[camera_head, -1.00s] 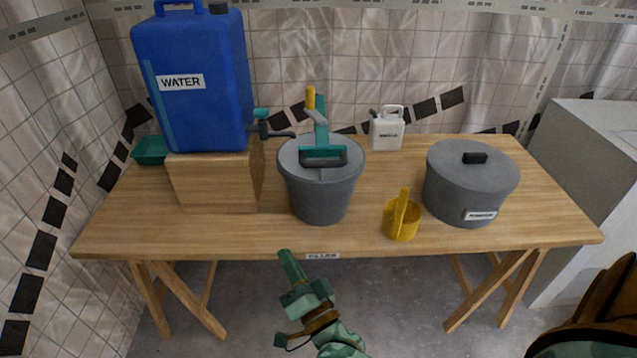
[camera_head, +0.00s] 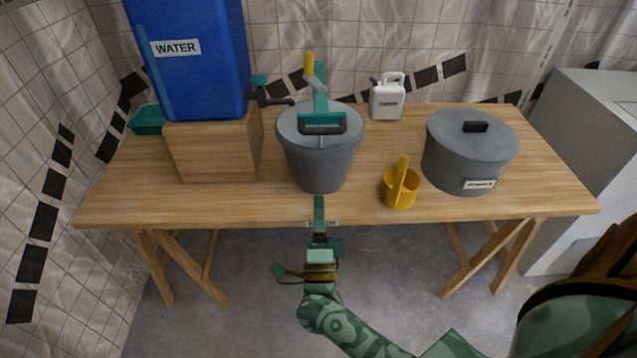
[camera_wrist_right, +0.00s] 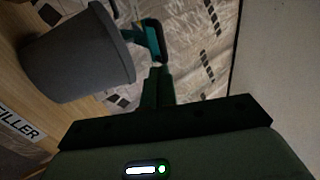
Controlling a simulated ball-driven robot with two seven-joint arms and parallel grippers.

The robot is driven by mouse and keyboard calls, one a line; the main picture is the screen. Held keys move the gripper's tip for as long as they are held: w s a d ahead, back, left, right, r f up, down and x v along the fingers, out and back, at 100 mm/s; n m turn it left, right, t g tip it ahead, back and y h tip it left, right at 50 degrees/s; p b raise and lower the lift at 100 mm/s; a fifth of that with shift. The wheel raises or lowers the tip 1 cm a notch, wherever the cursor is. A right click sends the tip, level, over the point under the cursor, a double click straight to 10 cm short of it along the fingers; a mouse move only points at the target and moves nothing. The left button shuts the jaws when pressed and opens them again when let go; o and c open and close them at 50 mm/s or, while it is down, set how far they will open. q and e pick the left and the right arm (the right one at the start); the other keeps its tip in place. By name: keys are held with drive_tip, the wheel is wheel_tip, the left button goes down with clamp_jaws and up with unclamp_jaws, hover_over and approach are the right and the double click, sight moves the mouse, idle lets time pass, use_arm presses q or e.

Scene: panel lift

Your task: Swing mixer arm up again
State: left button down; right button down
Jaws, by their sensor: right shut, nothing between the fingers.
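The mixer is a grey bucket (camera_head: 320,165) with a grey top, standing at the middle of the table. A teal mixer arm (camera_head: 319,88) lies over the bucket, with a dark handle (camera_head: 322,128) toward me and a yellow-ended crank (camera_head: 309,65) behind. In the right wrist view the bucket (camera_wrist_right: 75,55) is at the left and the teal and dark handle (camera_wrist_right: 152,40) is beyond my fingertips. My right gripper (camera_head: 319,203) is shut and empty, in front of the bucket near the table's front edge; its fingers show in the wrist view (camera_wrist_right: 158,85). My left gripper is not in view.
A blue water canister (camera_head: 190,65) stands on a wooden block (camera_head: 212,150) at the left. A yellow scoop (camera_head: 400,190) and a lidded grey pot (camera_head: 468,155) are right of the bucket. A white jug (camera_head: 387,98) stands behind. A label marks the table's front edge.

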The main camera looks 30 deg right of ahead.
approach(320, 123)
drive_tip(key=r, duration=0.1)
drive_tip(key=w+r, duration=0.1)
drive_tip(key=r, duration=0.1)
drive_tip(key=shift+w+d+r, duration=0.1)
drive_tip(key=shift+w+r, duration=0.05)
drive_tip(key=shift+r, duration=0.2)
